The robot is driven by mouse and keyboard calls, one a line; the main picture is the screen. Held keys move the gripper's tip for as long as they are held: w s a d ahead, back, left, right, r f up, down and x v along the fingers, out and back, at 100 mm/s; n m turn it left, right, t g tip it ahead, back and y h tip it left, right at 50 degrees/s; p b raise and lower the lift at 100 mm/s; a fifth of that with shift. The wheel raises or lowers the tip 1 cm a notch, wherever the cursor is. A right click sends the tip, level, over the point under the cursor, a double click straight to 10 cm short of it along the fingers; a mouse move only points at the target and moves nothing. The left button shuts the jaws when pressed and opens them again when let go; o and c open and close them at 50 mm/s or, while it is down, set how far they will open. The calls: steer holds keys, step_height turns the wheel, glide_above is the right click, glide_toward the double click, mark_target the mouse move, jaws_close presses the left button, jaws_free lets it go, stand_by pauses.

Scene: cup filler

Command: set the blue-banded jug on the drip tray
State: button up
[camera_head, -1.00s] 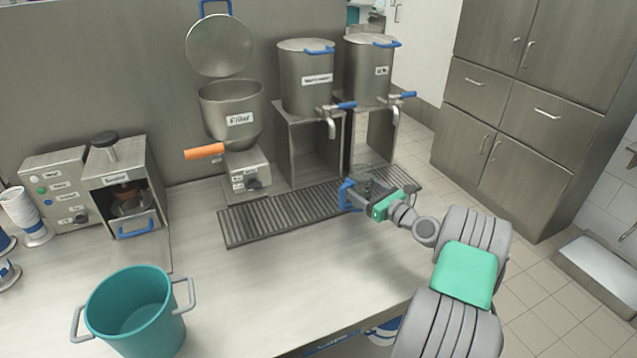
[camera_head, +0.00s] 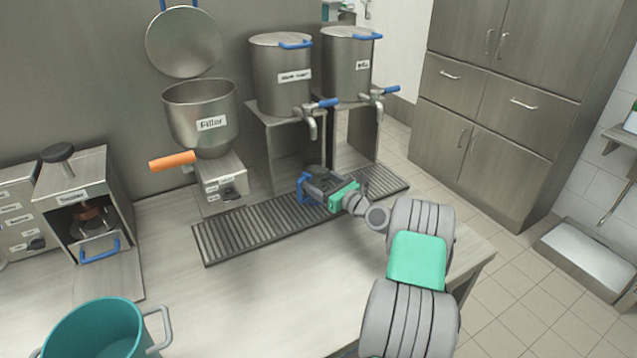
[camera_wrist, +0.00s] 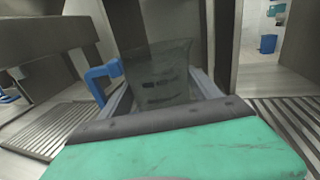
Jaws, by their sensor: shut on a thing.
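My gripper (camera_head: 318,187) reaches over the right half of the slatted drip tray (camera_head: 240,237). It is shut on a dark, see-through jug (camera_wrist: 160,75), which stands upright between the two fingers in the wrist view. A blue handle (camera_wrist: 100,78) sticks out at the jug's left side and also shows in the head view (camera_head: 303,188). The jug is over or on the tray, below and in front of the two tap urns. I cannot tell whether its base touches the slats. My fingers and wrist hide its lower part.
Two steel urns with blue tap levers, the left urn (camera_head: 281,75) and the right urn (camera_head: 348,65), stand on stands behind the tray. A filler (camera_head: 200,115) with an orange handle is to the left. A teal bucket (camera_head: 95,335) stands front left.

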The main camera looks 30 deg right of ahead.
steer(key=shift+s+d+f, duration=0.15)
steer(key=shift+d+f, duration=0.05)
steer(key=o, duration=1.8)
steer(key=shift+o, duration=0.2)
steer(key=shift+r, duration=0.1)
steer(key=shift+s+d+r, duration=0.1)
steer(key=shift+r, duration=0.1)
steer(key=b+v, duration=0.1)
steer(key=v, duration=1)
steer(key=shift+s+f, duration=0.1)
steer(key=shift+s, duration=0.3)
